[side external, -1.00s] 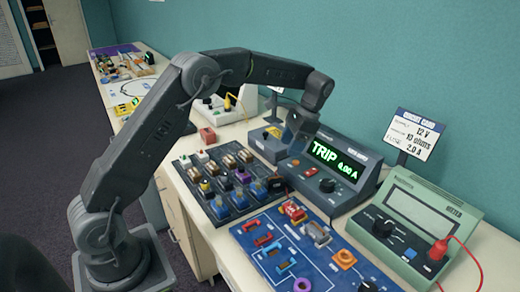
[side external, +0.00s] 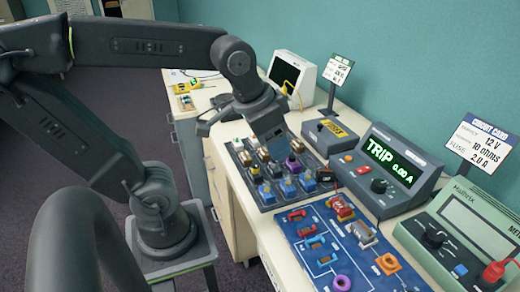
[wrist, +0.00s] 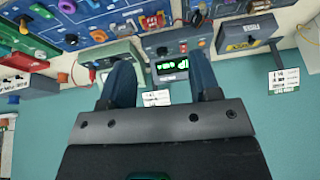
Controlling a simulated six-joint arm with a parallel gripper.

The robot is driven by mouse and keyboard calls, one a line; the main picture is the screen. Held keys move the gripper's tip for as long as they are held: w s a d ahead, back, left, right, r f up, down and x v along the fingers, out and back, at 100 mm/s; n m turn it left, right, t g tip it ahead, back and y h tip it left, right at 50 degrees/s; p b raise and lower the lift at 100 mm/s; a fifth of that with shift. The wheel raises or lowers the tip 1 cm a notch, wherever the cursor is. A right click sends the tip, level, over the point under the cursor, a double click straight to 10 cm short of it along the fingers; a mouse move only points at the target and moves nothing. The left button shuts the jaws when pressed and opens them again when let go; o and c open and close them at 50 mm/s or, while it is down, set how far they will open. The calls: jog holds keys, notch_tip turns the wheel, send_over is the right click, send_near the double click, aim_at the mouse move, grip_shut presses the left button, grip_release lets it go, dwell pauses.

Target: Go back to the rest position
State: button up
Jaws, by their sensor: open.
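My gripper (side external: 270,140) hangs over the back of the dark parts tray (side external: 262,205) in the side external view, left of the trip unit. It seems to be above the tray and clear of it. In the wrist view my gripper (wrist: 162,68) shows two blue fingers spread apart with nothing between them. The grey trip unit (side external: 372,180) reads "TRIP 0.00 A" in green. It also shows upside down between the fingers in the wrist view (wrist: 187,45).
The blue circuit board (side external: 345,262) with coloured parts lies in front of the trip unit. A green meter (side external: 465,230) stands at right by a circuit card sign (side external: 478,142). A small switch box (side external: 328,135) and a white-cased screen (side external: 290,78) stand behind the tray.

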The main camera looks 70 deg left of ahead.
jog(key=s, duration=0.1)
jog(key=s+f, duration=0.1)
jog(key=t, duration=0.1)
jog(key=shift+s+d+f+n, duration=0.3)
jog(key=shift+s, duration=0.1)
